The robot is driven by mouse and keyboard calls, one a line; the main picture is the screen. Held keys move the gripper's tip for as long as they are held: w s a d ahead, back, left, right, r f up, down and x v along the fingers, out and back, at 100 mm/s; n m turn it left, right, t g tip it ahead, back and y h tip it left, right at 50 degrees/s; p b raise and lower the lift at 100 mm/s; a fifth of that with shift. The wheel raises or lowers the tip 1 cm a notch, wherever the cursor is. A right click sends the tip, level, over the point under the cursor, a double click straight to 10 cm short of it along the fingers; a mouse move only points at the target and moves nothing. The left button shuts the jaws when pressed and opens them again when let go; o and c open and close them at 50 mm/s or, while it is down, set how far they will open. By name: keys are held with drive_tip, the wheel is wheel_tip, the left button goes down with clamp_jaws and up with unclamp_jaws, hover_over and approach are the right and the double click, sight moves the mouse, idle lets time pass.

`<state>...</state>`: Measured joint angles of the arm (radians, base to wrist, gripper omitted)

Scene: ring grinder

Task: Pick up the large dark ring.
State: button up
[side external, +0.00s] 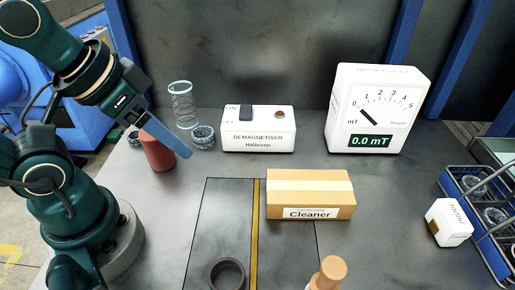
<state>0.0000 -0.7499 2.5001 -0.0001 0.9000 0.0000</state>
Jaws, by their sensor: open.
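The large dark ring (227,273) lies at the bottom of the side external view, on the dark mat left of the yellow stripe. Its lower edge is close to the picture's border. My gripper (182,152) is at the upper left, above and behind the ring and well apart from it. It is open, with nothing seen between its fingers. The far finger is largely hidden.
The demagnetiser (258,140), meter (372,110) and Cleaner box (310,193) stand to the right. A tan-topped bottle (330,272) is right of the ring. Blue crate (480,215) far right.

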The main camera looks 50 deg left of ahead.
drive_tip(key=o, duration=0.4)
drive_tip(key=shift+c, duration=0.2)
drive_tip(key=n+g+h, duration=0.9)
drive_tip(key=g, duration=0.2)
hover_over(227, 273)
drive_tip(key=w+a, duration=0.4)
drive_tip(key=f, duration=0.9)
drive_tip(key=shift+w+a+f, duration=0.1)
drive_tip(key=shift+a+f, duration=0.1)
drive_tip(key=f+n+h, duration=0.1)
drive_tip(key=f, duration=0.1)
drive_tip(key=s+f+n+g+h, duration=0.1)
drive_tip(key=f, duration=0.1)
drive_tip(key=shift+s+d+f+n+g, duration=0.15)
drive_tip(key=shift+s+d+n+g, duration=0.05)
drive_tip(key=shift+n+g, duration=0.1)
drive_tip(key=shift+s+d+f+h, duration=0.25)
drive_tip(key=shift+s+h, duration=0.05)
drive_tip(key=shift+s, duration=0.05)
drive_tip(key=shift+x, duration=2.25)
